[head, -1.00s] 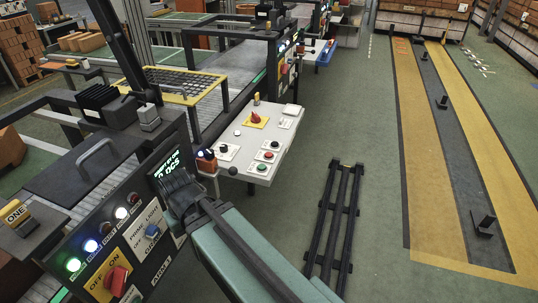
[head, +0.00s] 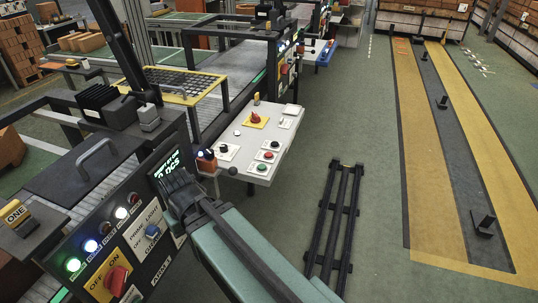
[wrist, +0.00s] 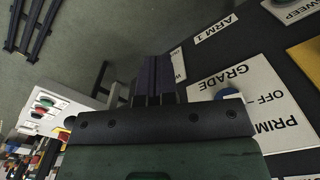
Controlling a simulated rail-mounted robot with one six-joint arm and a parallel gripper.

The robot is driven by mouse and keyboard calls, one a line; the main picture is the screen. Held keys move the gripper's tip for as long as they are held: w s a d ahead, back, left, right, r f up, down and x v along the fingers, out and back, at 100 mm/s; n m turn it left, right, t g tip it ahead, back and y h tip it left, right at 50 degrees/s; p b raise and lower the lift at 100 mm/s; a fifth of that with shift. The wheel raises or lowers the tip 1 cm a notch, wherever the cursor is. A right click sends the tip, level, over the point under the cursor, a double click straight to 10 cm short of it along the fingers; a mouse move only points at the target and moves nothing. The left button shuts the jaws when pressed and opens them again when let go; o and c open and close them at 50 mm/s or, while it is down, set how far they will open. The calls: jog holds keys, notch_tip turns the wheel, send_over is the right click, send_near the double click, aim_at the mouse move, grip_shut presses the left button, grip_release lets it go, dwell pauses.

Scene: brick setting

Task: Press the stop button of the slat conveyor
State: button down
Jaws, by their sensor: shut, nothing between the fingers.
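A white control panel (head: 262,140) stands beside the conveyor. It carries a red button (head: 264,155), a green button (head: 263,167), a black button (head: 223,148) and a red knob on a yellow plate (head: 256,119). Their labels are too small to read, so I cannot tell which is marked stop. The panel also shows at the left of the wrist view (wrist: 62,96). My gripper (wrist: 155,82) is shut and empty, apart from the panel, over the dark console's edge. In the head view its tips are hard to make out. Grey slats (head: 148,150) run along the left.
The dark console (head: 75,232) nearby has a red rotary switch (head: 117,281), a blue knob (head: 152,231), lamps and a lit display (head: 167,165). A black rail frame (head: 335,215) lies on the open green floor at right.

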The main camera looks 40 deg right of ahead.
dwell(0.8)
notch_tip(320, 180, up, 2)
jog(key=r+m+t+b, duration=0.1)
jog(key=m+t+b, duration=0.2)
jog(key=m+t, duration=0.55)
send_over(270, 153)
jog(key=shift+s+a+f+n+t+y, duration=0.1)
jog(key=shift+f+n+t+y, duration=0.15)
jog(key=shift+t+y, duration=0.15)
jog(key=shift+f, duration=0.1)
notch_tip(270, 153, down, 9)
jog(key=b, duration=0.8)
jog(key=shift+b, duration=0.35)
